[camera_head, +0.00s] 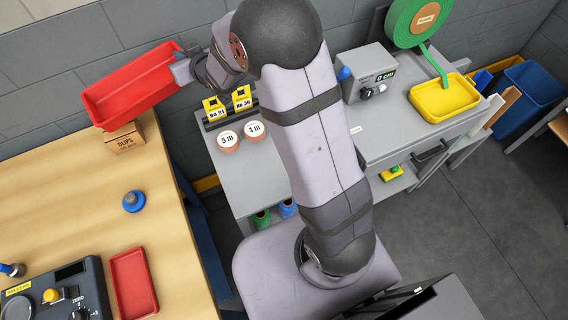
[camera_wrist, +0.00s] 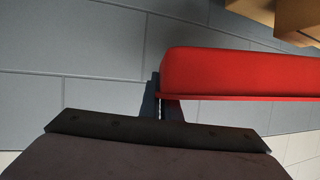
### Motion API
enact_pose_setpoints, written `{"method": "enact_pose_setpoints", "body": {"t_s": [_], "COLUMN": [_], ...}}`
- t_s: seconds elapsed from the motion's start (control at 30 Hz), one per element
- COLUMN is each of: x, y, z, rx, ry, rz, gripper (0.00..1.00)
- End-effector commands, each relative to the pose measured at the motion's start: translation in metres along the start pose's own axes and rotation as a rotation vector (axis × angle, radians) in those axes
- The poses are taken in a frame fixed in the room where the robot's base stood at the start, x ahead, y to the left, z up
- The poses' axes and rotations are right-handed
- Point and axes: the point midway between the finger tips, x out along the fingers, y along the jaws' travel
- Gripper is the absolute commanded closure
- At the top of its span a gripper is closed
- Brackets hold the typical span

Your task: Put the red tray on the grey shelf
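A large red tray (camera_head: 130,84) is at the upper left, above the back of the wooden table and a cardboard box. My gripper (camera_head: 184,68) is shut on its right end wall. In the wrist view the red tray (camera_wrist: 240,75) extends right from the fingers (camera_wrist: 160,103); its inside is hidden there. A smaller red tray (camera_head: 133,284) lies on the wooden table. A grey bench (camera_head: 240,180) stands at the centre, partly hidden by my arm. Its lower level holds several coloured items. I cannot tell which surface is the grey shelf.
The wooden table (camera_head: 165,190) carries a blue knob-like object (camera_head: 134,201), a cardboard box (camera_head: 124,138) and a control panel (camera_head: 60,295). A grey wall stands behind.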

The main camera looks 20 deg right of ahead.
Motion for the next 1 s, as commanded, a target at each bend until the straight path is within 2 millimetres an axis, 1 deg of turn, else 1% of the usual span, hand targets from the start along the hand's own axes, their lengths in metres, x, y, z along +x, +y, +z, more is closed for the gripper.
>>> {"method": "enact_pose_setpoints", "body": {"t_s": [0.03,0.13,0.2,0.3,0.37,0.4,0.5,0.57,0.7,0.87,1.0], "x": [-0.005,-0.015,-0.024,-0.041,-0.052,-0.061,-0.085,-0.099,-0.133,-0.174,-0.214], "y": [0.026,0.067,0.094,0.130,0.150,0.162,0.189,0.202,0.224,0.240,0.245], "z": [0.000,0.012,0.023,0.041,0.052,0.060,0.080,0.092,0.125,0.162,0.192], "rx": [0.008,0.020,0.027,0.037,0.042,0.045,0.054,0.057,0.070,0.086,0.105], "ry": [-0.001,-0.001,-0.002,0.000,0.000,0.000,0.002,0.003,0.005,0.008,0.011], "rz": [0.013,0.021,0.027,0.034,0.038,0.040,0.045,0.048,0.059,0.082,0.106], "gripper": [1.00,1.00,1.00,1.00,1.00,1.00,1.00,1.00,1.00,1.00,1.00]}}
